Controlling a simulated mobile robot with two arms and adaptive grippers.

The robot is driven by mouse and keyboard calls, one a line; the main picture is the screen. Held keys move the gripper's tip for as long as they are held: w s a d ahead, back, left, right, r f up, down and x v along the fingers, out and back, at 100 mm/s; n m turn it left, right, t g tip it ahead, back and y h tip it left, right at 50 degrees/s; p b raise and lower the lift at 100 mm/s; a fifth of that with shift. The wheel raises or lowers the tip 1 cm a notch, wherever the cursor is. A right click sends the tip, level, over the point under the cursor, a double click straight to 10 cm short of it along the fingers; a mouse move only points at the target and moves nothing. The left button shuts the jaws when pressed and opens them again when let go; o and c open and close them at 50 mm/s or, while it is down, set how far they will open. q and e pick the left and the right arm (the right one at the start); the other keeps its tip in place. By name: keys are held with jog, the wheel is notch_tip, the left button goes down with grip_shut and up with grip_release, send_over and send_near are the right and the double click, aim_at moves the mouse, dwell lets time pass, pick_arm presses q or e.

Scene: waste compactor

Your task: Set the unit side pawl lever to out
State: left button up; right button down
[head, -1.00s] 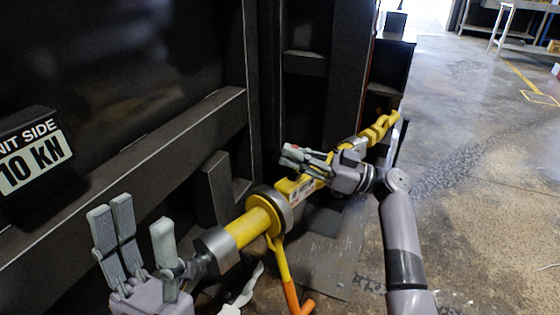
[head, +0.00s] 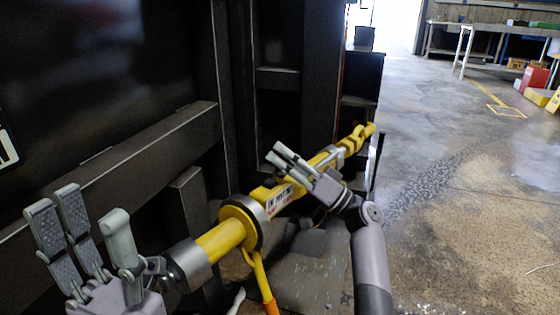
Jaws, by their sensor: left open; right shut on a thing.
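A yellow tensioner (head: 218,240) with grey metal collars runs from bottom left to upper right in front of the black machine. A yellow lever (head: 258,268) with an orange end hangs below its middle collar. I cannot make out a separate pawl lever. My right gripper (head: 282,158) lies across the tensioner's upper half and is shut on it; its fingers hide the exact contact. My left gripper (head: 92,232) is open and empty at lower left, fingers up, beside the tensioner's lower end.
The black machine wall and its beams (head: 125,155) stand close on the left and behind the tensioner. A white-lettered sign (head: 8,150) is cut off at the left edge. Concrete floor (head: 460,230) is open on the right. A workbench (head: 480,45) stands far back.

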jog(key=shift+f+m, duration=0.15)
jog(key=shift+m, duration=0.15)
jog(key=c, duration=1.6)
grip_release()
jog(key=shift+d, duration=0.1)
jog(key=v, duration=1.2)
